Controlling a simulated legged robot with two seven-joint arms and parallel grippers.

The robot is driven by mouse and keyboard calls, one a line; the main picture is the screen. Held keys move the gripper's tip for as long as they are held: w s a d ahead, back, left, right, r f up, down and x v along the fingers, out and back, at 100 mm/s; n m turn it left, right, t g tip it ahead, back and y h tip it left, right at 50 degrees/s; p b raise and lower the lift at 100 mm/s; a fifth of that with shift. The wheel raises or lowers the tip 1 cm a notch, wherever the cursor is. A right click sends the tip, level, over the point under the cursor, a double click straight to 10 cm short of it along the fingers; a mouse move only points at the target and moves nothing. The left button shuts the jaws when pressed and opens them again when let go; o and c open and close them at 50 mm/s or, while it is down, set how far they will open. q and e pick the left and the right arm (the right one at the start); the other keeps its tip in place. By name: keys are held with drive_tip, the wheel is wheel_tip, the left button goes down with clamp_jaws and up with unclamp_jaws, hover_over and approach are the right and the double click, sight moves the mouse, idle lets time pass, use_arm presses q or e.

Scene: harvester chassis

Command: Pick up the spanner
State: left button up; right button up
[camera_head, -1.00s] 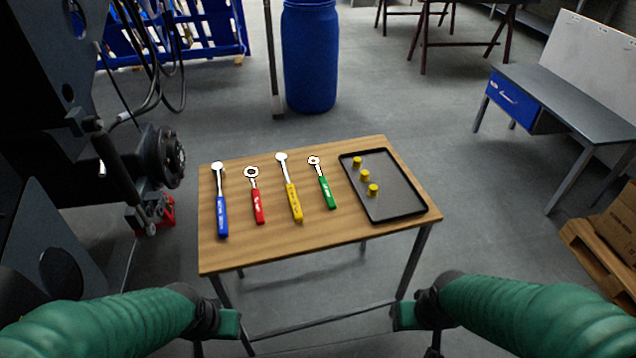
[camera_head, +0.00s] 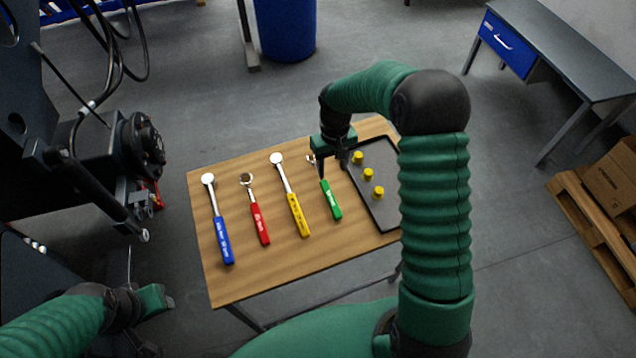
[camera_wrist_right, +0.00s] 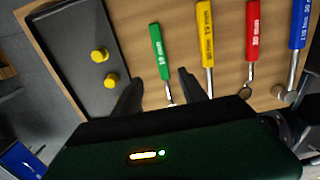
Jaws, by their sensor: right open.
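Several spanner-like tools with coloured handles lie in a row on the wooden table (camera_head: 225,285): a blue one (camera_head: 222,238), a red one (camera_head: 259,222), a yellow one (camera_head: 297,213) and a green one (camera_head: 331,199). My right gripper (camera_head: 332,168) is over the head end of the green tool and partly hides it. In the right wrist view its open fingers (camera_wrist_right: 160,88) stand either side of the line of the green tool (camera_wrist_right: 158,52), with the yellow tool (camera_wrist_right: 205,40) just beyond one finger. My left gripper (camera_head: 157,300) is at the lower left, away from the table; its jaws are unclear.
A black tray (camera_head: 381,212) with yellow cylinders (camera_head: 367,174) lies right of the green tool, partly behind my right arm. Dark machinery (camera_head: 85,140) stands left of the table. A blue barrel (camera_head: 287,28) and a grey bench (camera_head: 570,60) stand farther back.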

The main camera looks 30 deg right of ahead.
wheel_tip(320, 180, down, 4)
hover_over(329, 194)
wheel_tip(329, 194, down, 5)
drive_tip(key=shift+w+a+r, duration=0.1)
drive_tip(key=shift+a, duration=0.05)
drive_tip(key=f, duration=0.1)
drive_tip(key=f+p, duration=0.1)
drive_tip(key=f, duration=0.2)
drive_tip(key=shift+s+d, duration=0.25)
drive_tip(key=shift+d, duration=0.15)
drive_tip(key=shift+f, duration=0.35)
drive_tip(key=shift+w+a+f, duration=0.1)
drive_tip(key=shift+a, duration=0.15)
drive_tip(key=shift+c, duration=0.8)
drive_tip(key=c, duration=0.4)
use_arm(q)
drive_tip(key=shift+s+a+r, duration=0.2)
drive_tip(key=shift+a+r, duration=0.05)
drive_tip(key=shift+r, duration=0.5)
use_arm(e)
clamp_jaws()
